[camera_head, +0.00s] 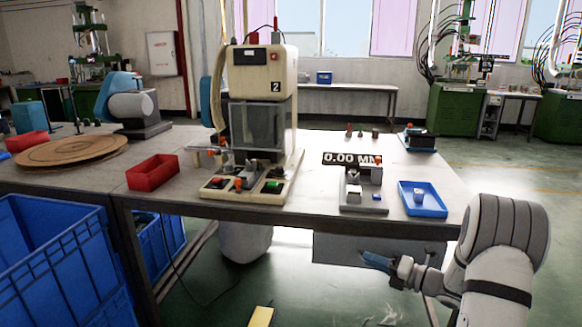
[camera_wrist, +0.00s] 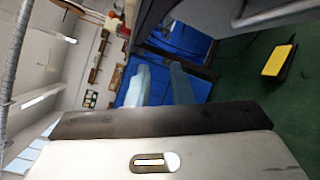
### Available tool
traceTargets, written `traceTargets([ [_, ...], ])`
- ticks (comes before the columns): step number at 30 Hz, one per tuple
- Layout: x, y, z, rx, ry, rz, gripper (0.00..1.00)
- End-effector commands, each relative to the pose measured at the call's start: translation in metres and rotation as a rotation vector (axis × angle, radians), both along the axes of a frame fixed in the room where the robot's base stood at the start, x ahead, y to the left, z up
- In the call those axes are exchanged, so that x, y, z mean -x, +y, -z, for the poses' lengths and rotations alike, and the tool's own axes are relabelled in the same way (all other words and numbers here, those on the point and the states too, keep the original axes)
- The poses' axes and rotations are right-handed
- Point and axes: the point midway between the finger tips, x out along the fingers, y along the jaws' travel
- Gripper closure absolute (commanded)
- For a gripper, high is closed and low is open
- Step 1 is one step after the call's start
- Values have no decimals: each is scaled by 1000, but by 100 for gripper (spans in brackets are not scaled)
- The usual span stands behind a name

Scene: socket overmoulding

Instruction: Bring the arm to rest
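My gripper (camera_head: 377,262) has blue fingers and hangs in front of the table's front edge, below the tabletop, at the lower right of the head view. It points to the left, and nothing shows in it. In the wrist view two pale blue fingers (camera_wrist: 163,85) stand apart with a gap between them, so the gripper is open and empty. A blue crate shows behind them. My arm comes in from the lower right of the head view.
The table (camera_head: 320,212) carries a press (camera_head: 262,100), a red bin (camera_head: 153,173), a measuring device (camera_head: 362,190) reading 0.00 MM and a blue tray (camera_head: 423,212) with a small part. Blue crates (camera_head: 62,260) stand at lower left. A yellow object (camera_head: 261,317) lies on the floor.

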Motion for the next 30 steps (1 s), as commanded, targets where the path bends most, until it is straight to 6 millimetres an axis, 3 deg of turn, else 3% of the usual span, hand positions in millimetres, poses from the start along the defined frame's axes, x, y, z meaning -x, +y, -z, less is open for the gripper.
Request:
traceTargets([
  [1, 14, 28, -43, 116, -56, -92, 80],
  [3, 37, 59, -72, 278, -140, -218, 80],
  [6, 74, 95, -108, 498, -278, -407, 80],
  [12, 155, 139, -169, 898, -617, -810, 80],
  [17, 215, 147, -212, 1173, -934, -1155, 80],
  [21, 260, 140, -249, 1371, -1235, -1480, 80],
  [24, 285, 130, -275, 1481, -1455, -1720, 80],
  [29, 309, 112, -307, 1578, -1742, -2058, 80],
  [30, 312, 109, -313, -1531, 1726, 2043, 80],
])
